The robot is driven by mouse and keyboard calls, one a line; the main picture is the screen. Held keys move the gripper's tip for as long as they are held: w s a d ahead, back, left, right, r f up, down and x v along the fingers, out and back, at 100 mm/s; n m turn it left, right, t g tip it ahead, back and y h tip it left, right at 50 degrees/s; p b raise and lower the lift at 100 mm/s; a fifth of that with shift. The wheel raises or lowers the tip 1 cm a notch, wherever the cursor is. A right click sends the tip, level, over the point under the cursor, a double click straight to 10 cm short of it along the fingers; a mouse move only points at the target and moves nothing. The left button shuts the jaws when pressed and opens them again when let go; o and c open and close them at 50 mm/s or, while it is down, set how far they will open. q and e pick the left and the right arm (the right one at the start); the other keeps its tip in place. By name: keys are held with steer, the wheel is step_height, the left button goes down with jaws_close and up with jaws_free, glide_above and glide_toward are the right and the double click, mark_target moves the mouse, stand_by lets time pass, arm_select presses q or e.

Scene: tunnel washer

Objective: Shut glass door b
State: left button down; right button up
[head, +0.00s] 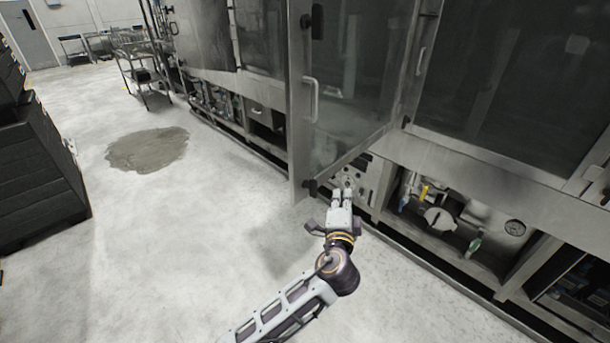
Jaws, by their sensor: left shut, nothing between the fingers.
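A glass door (350,70) in a steel frame stands swung open from the washer's front in the middle of the head view. I take it as glass door b, but I can read no label. Its free edge is on the left, with a bar handle (312,98) beside it. Its far side meets the washer front on the right. My left gripper (343,192) is shut and empty. It shows just below the door's bottom edge, near the lower free corner. I cannot tell whether it touches the door. My right gripper is out of view.
Another glass panel (520,80) is on the washer at right, above pipes and a gauge (515,228). Dark stacked crates (40,165) stand at left. A wheeled cart (140,70) stands farther back. The pale floor between is clear, with a grey patch (147,149).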

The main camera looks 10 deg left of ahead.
arm_select(q)
steer(key=a+y, duration=0.1)
steer(key=s+a+y, duration=0.1)
steer(key=a+y, duration=0.2)
steer(key=a, duration=0.1)
steer(key=shift+s+a+r, duration=0.15)
steer(key=shift+s+r, duration=0.1)
steer(key=shift+r, duration=0.1)
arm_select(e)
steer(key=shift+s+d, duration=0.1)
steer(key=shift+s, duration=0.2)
arm_select(q)
steer(key=shift+w, duration=0.1)
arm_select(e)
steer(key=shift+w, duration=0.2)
